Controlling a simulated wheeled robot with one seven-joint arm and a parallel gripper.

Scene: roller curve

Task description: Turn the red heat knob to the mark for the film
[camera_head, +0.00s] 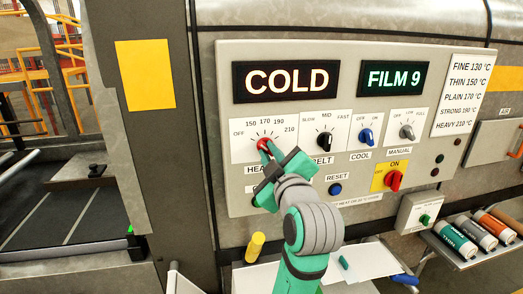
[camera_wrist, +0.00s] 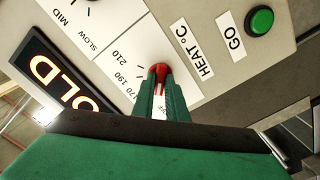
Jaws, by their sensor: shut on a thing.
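The red heat knob (camera_head: 263,144) sits on a white dial plate at the left of the control panel, marked OFF, 150, 170, 190 and 210. My gripper (camera_head: 268,151) is shut on it from the front. In the wrist view the two green fingers (camera_wrist: 160,85) close around the red knob (camera_wrist: 159,69). Its white pointer line seems to face the OFF side; the fingers hide part of the scale. The left display (camera_head: 287,80) reads COLD, the right display (camera_head: 394,78) FILM 9. A chart (camera_head: 463,96) lists FINE 130, THIN 150, PLAIN 170, STRONG 190, HEAVY 210 °C.
To the right are a black belt knob (camera_head: 325,141), a blue cool knob (camera_head: 366,136), a grey knob (camera_head: 407,132) and a red ON switch (camera_head: 393,180). A blue reset button (camera_head: 335,189) is close to my wrist. Several film rolls (camera_head: 476,234) lie at lower right.

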